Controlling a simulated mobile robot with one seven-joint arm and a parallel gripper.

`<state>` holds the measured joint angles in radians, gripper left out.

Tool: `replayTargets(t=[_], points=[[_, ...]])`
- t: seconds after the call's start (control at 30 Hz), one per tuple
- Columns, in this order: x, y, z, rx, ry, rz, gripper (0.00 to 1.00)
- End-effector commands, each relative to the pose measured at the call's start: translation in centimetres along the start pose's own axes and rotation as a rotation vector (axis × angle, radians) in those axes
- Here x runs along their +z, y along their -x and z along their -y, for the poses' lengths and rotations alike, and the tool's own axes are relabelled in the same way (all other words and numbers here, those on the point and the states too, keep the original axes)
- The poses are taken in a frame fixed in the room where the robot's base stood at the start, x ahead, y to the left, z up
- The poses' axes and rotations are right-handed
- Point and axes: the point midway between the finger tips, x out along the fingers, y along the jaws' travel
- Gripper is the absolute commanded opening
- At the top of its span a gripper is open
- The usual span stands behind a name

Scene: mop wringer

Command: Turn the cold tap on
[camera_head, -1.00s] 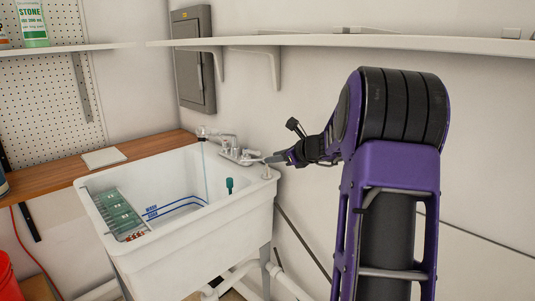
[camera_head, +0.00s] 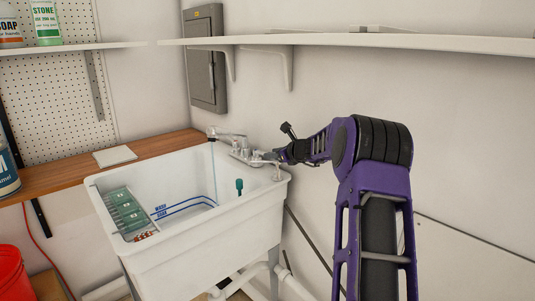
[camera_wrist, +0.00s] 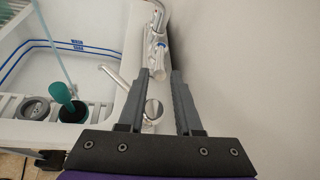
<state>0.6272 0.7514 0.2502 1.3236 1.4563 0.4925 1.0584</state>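The chrome faucet (camera_head: 238,146) stands on the back right rim of the white sink (camera_head: 240,222). A thin bluish stream (camera_head: 214,172) runs from its spout. In the wrist view, a near lever handle (camera_wrist: 113,75) points up and left from a round chrome base (camera_wrist: 152,108). A second chrome part of the faucet (camera_wrist: 157,48) lies beyond my fingertips. No hot or cold mark is readable. My gripper (camera_wrist: 161,75) is open, with one finger either side of the gap above the near handle's base. In the head view, my gripper (camera_head: 272,156) is small beside the faucet's right end.
The wall (camera_wrist: 235,65) is close on the right of my gripper. A teal-handled tool (camera_wrist: 62,98) stands in a holder at the sink's edge. A wooden counter (camera_head: 75,176) lies left of the sink. A white shelf (camera_head: 350,40) runs above.

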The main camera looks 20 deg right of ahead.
Motion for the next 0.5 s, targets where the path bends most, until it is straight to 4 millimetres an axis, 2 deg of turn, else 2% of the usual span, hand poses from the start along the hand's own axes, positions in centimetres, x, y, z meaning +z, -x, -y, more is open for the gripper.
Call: replayTargets(t=[0.03,0.2,0.5], points=[[0.1,-1.0,-0.1,0.003,0.001,0.000,0.33],[0.1,-3.1,0.0,0.001,0.000,0.000,0.33],[0.0,-4.3,0.0,0.000,0.001,0.000,0.33]])
